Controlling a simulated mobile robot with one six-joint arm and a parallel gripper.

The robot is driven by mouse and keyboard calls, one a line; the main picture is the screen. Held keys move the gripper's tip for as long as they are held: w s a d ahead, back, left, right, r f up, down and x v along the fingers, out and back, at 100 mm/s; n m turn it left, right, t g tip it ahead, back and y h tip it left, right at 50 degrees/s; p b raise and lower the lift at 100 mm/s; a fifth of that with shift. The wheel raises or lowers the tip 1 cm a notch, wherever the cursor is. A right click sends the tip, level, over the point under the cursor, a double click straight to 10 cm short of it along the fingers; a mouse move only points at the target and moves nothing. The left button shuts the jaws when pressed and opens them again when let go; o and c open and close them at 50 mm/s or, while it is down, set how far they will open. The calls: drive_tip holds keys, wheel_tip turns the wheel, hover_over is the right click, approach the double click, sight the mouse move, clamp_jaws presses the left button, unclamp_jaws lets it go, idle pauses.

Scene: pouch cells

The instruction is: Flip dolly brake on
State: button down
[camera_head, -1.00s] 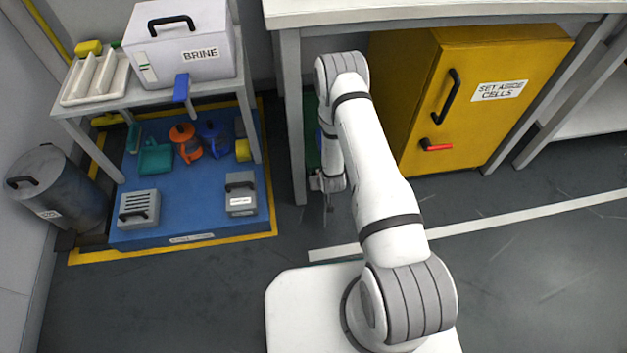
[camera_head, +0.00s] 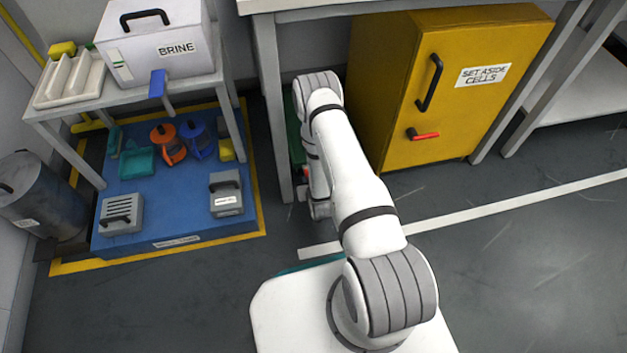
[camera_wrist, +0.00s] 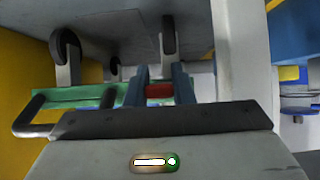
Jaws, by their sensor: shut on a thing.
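In the wrist view my gripper (camera_wrist: 160,94) has two blue-grey fingers closed on a small red piece (camera_wrist: 159,91), apparently the brake lever. Behind it is the green edge of the dolly (camera_wrist: 75,97), with dark caster wheels (camera_wrist: 66,48) against the grey floor; this view looks upside down. In the head view a green strip of the dolly (camera_head: 295,130) shows beside the bench leg, under the bench. My arm hides most of the dolly and my fingertips there. I cannot tell the lever's position.
The yellow cabinet (camera_head: 455,110) stands right of my arm, with a black handle and a red-handled latch. The bench leg (camera_head: 272,110) is close on the left. Floor at the right is open.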

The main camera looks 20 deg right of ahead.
drive_tip(key=shift+d, duration=0.1)
drive_tip(key=c, duration=1.2)
unclamp_jaws()
drive_tip(key=shift+c, duration=0.2)
drive_tip(key=p+v, duration=0.3)
drive_tip(key=v, duration=0.4)
drive_tip(key=shift+s+r, duration=0.2)
drive_tip(key=shift+s, duration=0.15)
